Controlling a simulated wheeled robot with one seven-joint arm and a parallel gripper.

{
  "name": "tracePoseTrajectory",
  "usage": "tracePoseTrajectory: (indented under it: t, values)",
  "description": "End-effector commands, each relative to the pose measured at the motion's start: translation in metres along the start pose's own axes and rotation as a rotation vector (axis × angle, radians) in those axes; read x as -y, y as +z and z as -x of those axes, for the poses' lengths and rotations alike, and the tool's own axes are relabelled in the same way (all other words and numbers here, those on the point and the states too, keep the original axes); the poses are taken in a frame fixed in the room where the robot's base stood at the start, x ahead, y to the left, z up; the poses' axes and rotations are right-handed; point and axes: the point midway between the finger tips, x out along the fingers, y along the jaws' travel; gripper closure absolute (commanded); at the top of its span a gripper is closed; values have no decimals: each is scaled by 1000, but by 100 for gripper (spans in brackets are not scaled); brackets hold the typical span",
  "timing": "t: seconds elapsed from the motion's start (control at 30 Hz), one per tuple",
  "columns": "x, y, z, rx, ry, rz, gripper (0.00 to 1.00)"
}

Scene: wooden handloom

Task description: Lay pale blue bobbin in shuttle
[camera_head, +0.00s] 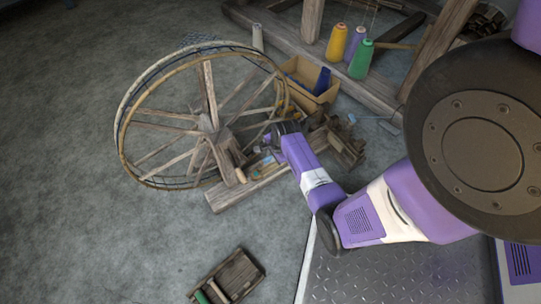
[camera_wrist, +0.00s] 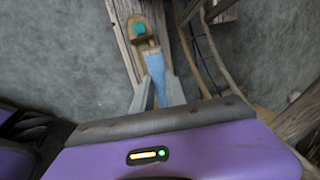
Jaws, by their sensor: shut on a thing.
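A pale blue bobbin (camera_wrist: 156,72) with a brown wooden tip stands out between the two fingers of my gripper (camera_wrist: 157,92) in the wrist view. The fingers are shut on it. The bobbin's lower end is hidden behind my wrist. In the head view my gripper (camera_head: 268,146) is over the base of the spinning wheel, and the held bobbin cannot be made out there. I cannot clearly identify the shuttle in either view.
The large wooden wheel (camera_head: 207,88) stands close beside my gripper, on a plank base (camera_head: 235,195). A wooden tray (camera_head: 240,276) with bobbins lies on open floor in front. A tan box (camera_head: 322,99) and yarn cones (camera_head: 360,60) are behind. A teal piece (camera_wrist: 139,28) lies beyond the bobbin.

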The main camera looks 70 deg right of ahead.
Motion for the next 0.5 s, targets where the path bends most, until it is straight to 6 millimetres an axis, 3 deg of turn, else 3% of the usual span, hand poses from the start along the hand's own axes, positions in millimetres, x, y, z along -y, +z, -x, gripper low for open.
tracePoseTrajectory:
  t: [0.5]
  values:
    - [-14,0,-45,0,1,0,100]
